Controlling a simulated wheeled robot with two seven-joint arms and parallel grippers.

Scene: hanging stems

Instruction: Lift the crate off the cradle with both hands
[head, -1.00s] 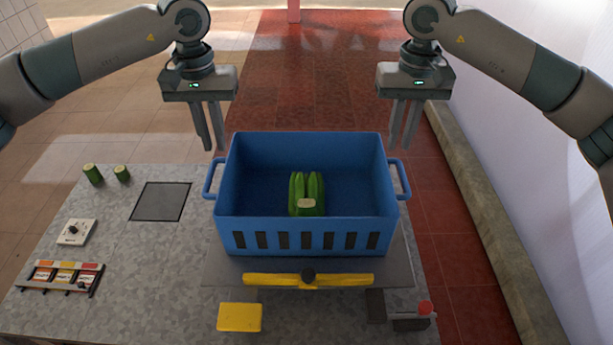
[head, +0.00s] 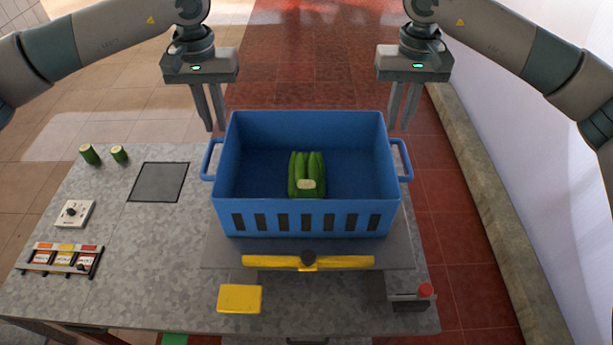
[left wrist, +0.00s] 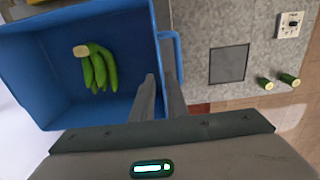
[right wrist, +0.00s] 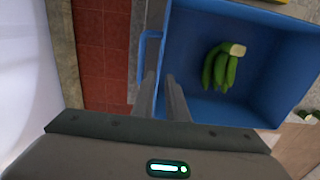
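The blue crate (head: 303,222) sits level on the grey cradle plate (head: 222,254), with a bunch of green bananas (head: 307,175) inside. Its left handle (head: 209,160) and right handle (head: 403,160) stick out at the sides. My left gripper (head: 214,129) is open and empty, pointing down near the left handle. My right gripper (head: 399,129) is open and empty, near the right handle. In the left wrist view the left handle (left wrist: 178,58) lies just beyond the fingertips; in the right wrist view the right handle (right wrist: 143,55) does too. Neither gripper visibly touches the crate.
A yellow bar (head: 345,262) with a dark knob lies in front of the crate. A yellow block (head: 239,298), a red-topped device (head: 425,291), a dial box (head: 74,213), a label rack (head: 60,259) and two cut green stems (head: 90,154) are on the bench. A dark square (head: 159,182) is bare.

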